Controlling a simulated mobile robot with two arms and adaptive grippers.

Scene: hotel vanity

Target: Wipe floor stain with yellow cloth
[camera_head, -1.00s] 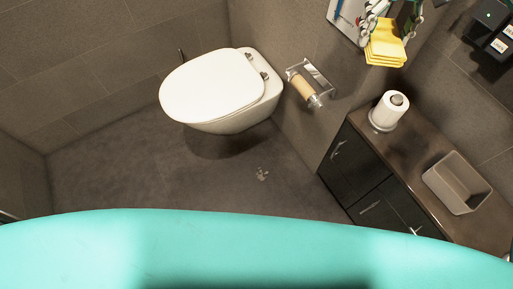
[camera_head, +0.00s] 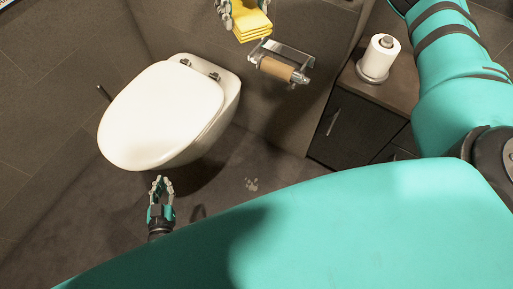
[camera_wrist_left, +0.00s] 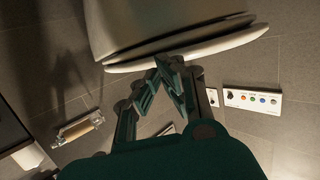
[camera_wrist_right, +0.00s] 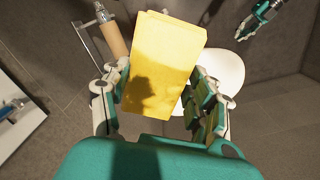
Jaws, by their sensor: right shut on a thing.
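The floor stain (camera_head: 251,184) is a small pale patch on the dark floor, right of and below the toilet in the head view. The yellow cloth (camera_head: 252,27) is a folded stack at the top of the head view; it fills the middle of the right wrist view (camera_wrist_right: 163,65). My right gripper (camera_head: 247,12) is shut on it, with fingers on both sides, high above the floor. My left gripper (camera_head: 162,181) is empty, left of the stain in the picture, in front of the toilet. Its fingertips are close together; whether they meet is unclear.
The white toilet (camera_head: 165,115) stands left of the stain. A paper holder (camera_head: 280,68) is on the wall. A dark cabinet (camera_head: 350,125) with a roll on a stand (camera_head: 378,58) is at right. Floor around the stain is clear. A button panel (camera_wrist_left: 252,99) shows in the left wrist view.

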